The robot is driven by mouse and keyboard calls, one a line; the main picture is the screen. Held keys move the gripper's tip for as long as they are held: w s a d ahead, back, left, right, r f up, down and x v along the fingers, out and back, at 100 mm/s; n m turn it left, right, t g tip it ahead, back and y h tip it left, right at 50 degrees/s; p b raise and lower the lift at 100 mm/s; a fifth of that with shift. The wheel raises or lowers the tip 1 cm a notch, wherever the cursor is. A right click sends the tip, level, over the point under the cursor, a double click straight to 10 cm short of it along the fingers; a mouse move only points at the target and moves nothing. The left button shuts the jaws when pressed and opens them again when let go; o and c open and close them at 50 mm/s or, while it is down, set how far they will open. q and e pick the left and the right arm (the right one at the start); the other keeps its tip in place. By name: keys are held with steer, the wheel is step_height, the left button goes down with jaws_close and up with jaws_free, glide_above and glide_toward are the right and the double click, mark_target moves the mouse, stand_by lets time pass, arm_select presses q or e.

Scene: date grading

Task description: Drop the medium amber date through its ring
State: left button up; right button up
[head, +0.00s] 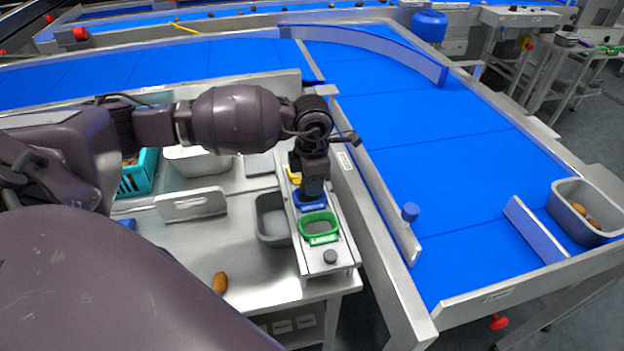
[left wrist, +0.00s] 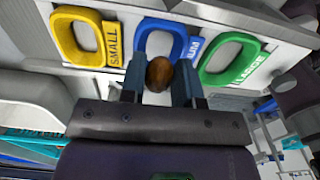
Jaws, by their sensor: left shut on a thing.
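My left gripper (head: 313,188) points down over the blue ring (head: 311,207), marked MEDIUM in the left wrist view (left wrist: 146,40). In that view the left gripper (left wrist: 159,88) is shut on an amber-brown date (left wrist: 159,73), held between its two fingertips. The date overlaps the near side of the blue ring there; its height above the ring is hard to tell. The yellow SMALL ring (left wrist: 62,40) is to the left and the green LARGE ring (left wrist: 209,68) to the right. In the head view the gripper hides the held date. My right gripper is not in view.
Another brown date (head: 220,283) lies on the metal table near its front edge. A grey bin (head: 264,232) stands left of the ring stand. A teal basket (head: 145,178) is farther left. Blue conveyor (head: 430,165) runs to the right, with a grey tub of dates (head: 567,213) at its far right.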

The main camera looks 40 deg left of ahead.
arm_select(q)
steer(key=o, duration=0.7)
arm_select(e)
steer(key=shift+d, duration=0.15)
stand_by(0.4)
arm_select(q)
steer(key=shift+r, duration=0.15)
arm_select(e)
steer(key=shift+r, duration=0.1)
arm_select(q)
steer(key=shift+r+p, duration=0.75)
steer(key=shift+r, duration=0.6)
steer(key=shift+r+p, duration=0.75)
steer(key=shift+r, duration=0.85)
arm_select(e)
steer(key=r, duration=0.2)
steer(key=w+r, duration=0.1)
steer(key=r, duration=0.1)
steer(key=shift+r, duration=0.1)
arm_select(q)
steer(key=shift+f, duration=0.1)
